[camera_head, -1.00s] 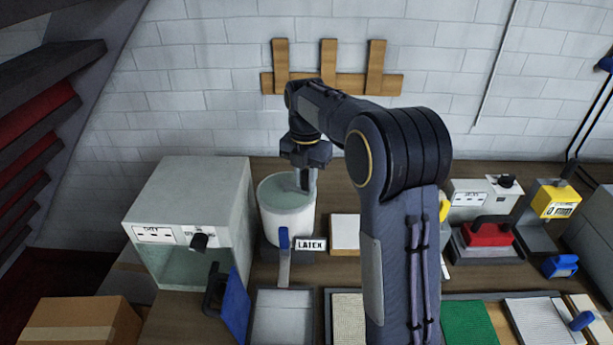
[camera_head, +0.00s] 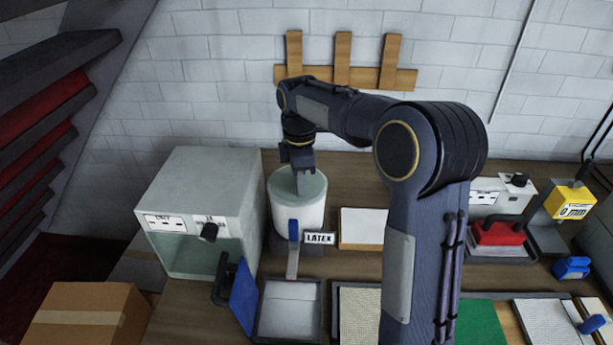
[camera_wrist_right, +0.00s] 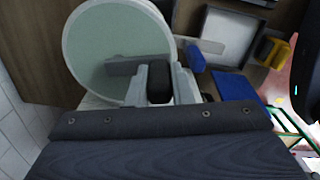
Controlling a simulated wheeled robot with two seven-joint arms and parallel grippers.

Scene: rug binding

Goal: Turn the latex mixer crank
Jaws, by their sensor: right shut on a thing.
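The latex mixer is a white round tub (camera_head: 299,217) with a pale green top, behind a "LATEX" label (camera_head: 319,238). My right gripper (camera_head: 304,188) points down over the tub's top. In the right wrist view, its two grey fingers (camera_wrist_right: 159,88) are shut on a dark upright crank handle (camera_wrist_right: 159,84). A dark crank arm (camera_wrist_right: 122,66) runs from the handle across the round top (camera_wrist_right: 105,35). The crank is largely hidden by the gripper in the head view. My left gripper is not in view.
A grey box cabinet (camera_head: 208,182) stands left of the tub. A blue panel (camera_head: 243,297) stands by the tray.

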